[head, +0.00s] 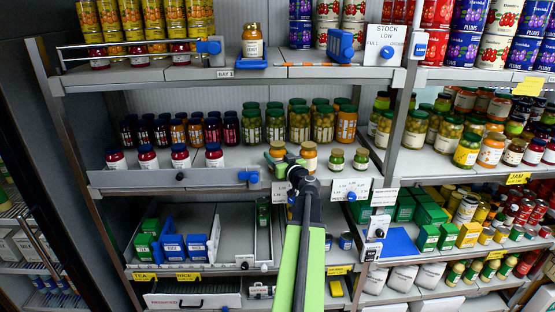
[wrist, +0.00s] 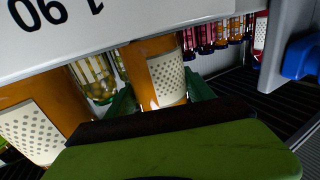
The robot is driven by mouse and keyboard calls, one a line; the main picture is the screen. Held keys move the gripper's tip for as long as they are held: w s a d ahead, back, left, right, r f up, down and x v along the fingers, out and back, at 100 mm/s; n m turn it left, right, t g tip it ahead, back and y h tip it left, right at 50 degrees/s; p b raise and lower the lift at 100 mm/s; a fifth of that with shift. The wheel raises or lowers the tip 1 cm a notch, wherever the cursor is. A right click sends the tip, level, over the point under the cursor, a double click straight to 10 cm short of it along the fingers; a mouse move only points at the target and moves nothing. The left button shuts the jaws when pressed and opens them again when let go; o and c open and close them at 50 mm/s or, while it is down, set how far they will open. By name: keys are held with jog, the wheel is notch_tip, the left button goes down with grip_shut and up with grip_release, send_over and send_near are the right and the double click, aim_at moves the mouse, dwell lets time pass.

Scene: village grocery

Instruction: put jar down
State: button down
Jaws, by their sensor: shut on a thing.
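My gripper (head: 283,160) reaches over the front edge of the middle shelf (head: 236,178). It is shut on an orange jar with a pale label (head: 277,148). In the wrist view the held jar (wrist: 166,78) sits between the two dark green fingers, its label dotted. I cannot tell whether its base touches the shelf. A similar orange jar (head: 308,157) stands just to the right of my gripper. That jar also shows in the wrist view (wrist: 35,130), at the left. My arm hides part of the shelf front.
Two green-lidded jars (head: 348,159) stand further right. Rows of pickle jars (head: 300,122) stand behind. Price cards (head: 350,189) hang on the shelf edge. Bare shelf shows left of the held jar.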

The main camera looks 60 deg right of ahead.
jog(key=shift+f, duration=0.15)
jog(key=shift+c, duration=1.9)
grip_release()
jog(key=shift+r, duration=0.2)
jog(key=v, duration=1.1)
jog(key=shift+s, duration=0.45)
jog(key=shift+d, duration=0.1)
